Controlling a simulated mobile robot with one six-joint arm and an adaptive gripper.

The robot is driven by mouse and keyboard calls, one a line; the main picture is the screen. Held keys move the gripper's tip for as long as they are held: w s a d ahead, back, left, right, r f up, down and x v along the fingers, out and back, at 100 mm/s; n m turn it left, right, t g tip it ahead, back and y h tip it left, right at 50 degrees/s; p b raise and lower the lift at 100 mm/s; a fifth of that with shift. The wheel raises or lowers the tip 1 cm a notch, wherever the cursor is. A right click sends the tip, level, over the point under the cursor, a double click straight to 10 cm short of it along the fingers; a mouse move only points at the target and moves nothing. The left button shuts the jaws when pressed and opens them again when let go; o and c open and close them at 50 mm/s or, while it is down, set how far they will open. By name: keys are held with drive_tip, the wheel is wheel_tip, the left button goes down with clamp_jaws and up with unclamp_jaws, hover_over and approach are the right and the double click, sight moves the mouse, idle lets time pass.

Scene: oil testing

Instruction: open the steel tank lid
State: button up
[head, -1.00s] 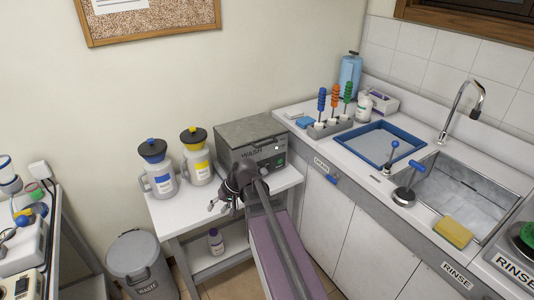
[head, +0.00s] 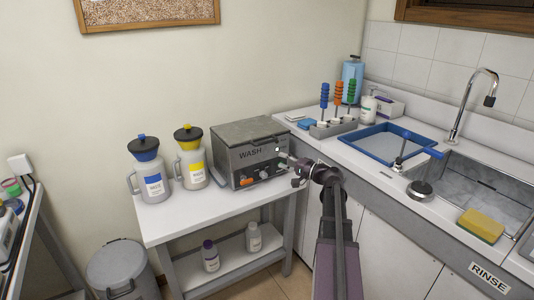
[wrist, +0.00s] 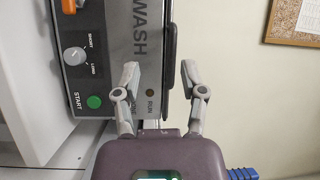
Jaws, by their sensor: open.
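The steel tank (head: 236,162), marked WASH, stands on the white table against the wall. Its flat grey lid (head: 250,130) lies shut on top. My gripper (head: 279,154) is open and empty at the tank's front right, close to lid height. In the wrist view the tank front (wrist: 110,30) appears turned on its side, and the lid's dark edge (wrist: 171,50) runs between the two spread fingers of my gripper (wrist: 160,72). One finger is on the front-panel side, the other on the side above the lid. I cannot tell whether either touches.
A blue-capped jug (head: 150,172) and a yellow-capped jug (head: 190,160) stand left of the tank. The counter, with a blue tray (head: 378,158) and a rack of coloured pieces (head: 333,127), lies to the right. Free wall space shows above the tank.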

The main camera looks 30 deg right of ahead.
drive_tip(key=m+t+h+b, duration=0.1)
drive_tip(key=t, duration=0.1)
approach(267, 142)
drive_tip(key=v, duration=0.4)
drive_tip(key=shift+w+d+f, duration=0.1)
drive_tip(key=shift+w+f, duration=0.05)
drive_tip(key=shift+w, duration=0.15)
drive_tip(key=shift+w, duration=0.15)
drive_tip(key=p+x, duration=0.2)
drive_tip(key=x, duration=1.1)
drive_tip(key=shift+w, duration=0.25)
clamp_jaws()
